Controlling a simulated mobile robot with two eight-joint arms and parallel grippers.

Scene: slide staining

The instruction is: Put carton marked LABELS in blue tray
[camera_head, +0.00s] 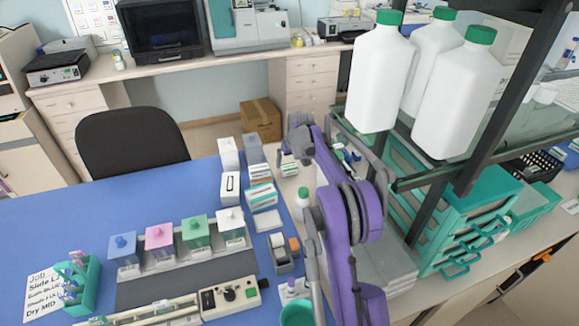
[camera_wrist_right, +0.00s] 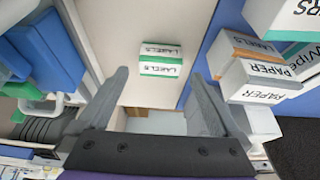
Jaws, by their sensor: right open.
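A small white carton marked LABELS (camera_wrist_right: 161,66), with green edging and LABELS on two visible faces, lies on a pale surface in the right wrist view. In the head view a small white and green carton (camera_head: 289,171) shows beside my right arm, partly hidden. My right gripper (camera_wrist_right: 160,77) is open and empty, its fingers apart on either side of the carton in that view, with the carton beyond the tips. I cannot make out a blue tray for certain; blue objects (camera_wrist_right: 35,48) show at the left of the wrist view. My left gripper is out of view.
Cartons marked PAPER (camera_wrist_right: 262,80) stand right of the LABELS carton in the wrist view. In the head view, white bottles (camera_head: 380,75) stand on a shelf at right, above a teal drawer unit (camera_head: 430,235). Staining jars (camera_head: 160,240) stand on the blue-topped table.

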